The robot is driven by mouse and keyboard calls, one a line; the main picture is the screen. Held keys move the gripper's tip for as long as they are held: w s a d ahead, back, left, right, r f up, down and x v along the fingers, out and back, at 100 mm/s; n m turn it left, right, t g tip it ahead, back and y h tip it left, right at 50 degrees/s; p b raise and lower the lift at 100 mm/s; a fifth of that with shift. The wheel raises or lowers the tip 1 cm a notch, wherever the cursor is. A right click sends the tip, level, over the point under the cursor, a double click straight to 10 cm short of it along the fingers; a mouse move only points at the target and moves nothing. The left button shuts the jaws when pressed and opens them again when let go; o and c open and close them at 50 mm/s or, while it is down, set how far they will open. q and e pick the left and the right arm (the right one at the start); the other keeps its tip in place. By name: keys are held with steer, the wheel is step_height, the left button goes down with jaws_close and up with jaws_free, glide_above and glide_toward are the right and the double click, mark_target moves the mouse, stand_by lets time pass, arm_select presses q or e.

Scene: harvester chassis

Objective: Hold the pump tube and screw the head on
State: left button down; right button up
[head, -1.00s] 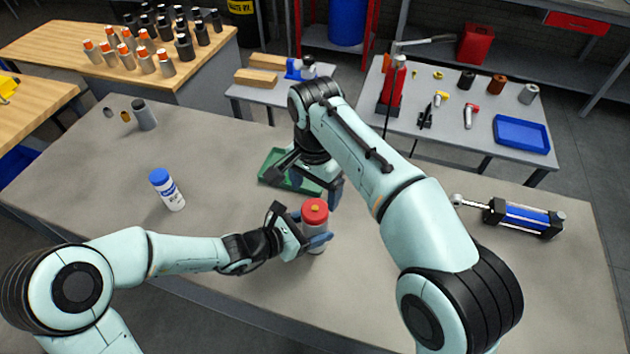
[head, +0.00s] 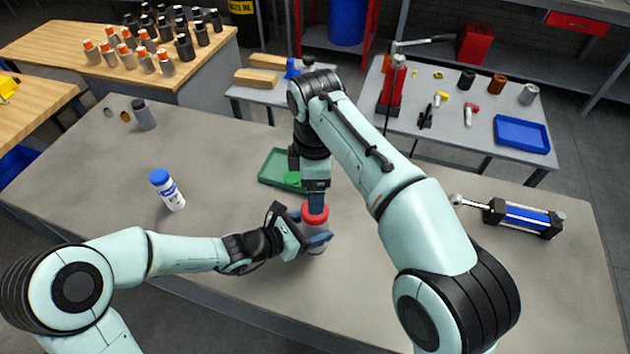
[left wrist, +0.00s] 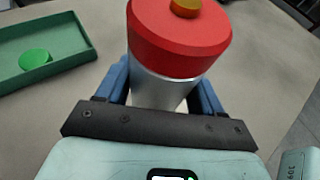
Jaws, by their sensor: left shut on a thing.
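The pump tube (head: 317,249) is a silver-grey cylinder standing upright on the bench. A red head (head: 316,219) sits on its top; the left wrist view shows the head (left wrist: 180,40) with a small gold knob (left wrist: 185,8) at its centre. Whether its thread is engaged cannot be seen. My left gripper (head: 313,230) is shut on the tube (left wrist: 160,92) below the head, with a blue finger on each side. My right gripper (head: 316,204) is directly above the head, pointing down and seen edge-on. Its finger opening is hidden, as is any contact with the head.
A green tray (head: 270,178) with a green disc (head: 292,178) lies just behind the tube. A white bottle with a blue cap (head: 160,176) stands to the left. A blue and black cylinder (head: 522,217) lies at the right. The bench between is mostly clear.

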steer(key=n, duration=0.4)
steer(key=shift+r, duration=0.1)
steer(key=n, duration=0.5)
steer(key=shift+r+n, duration=0.1)
steer(key=shift+n, duration=0.2)
steer(key=shift+f, duration=4)
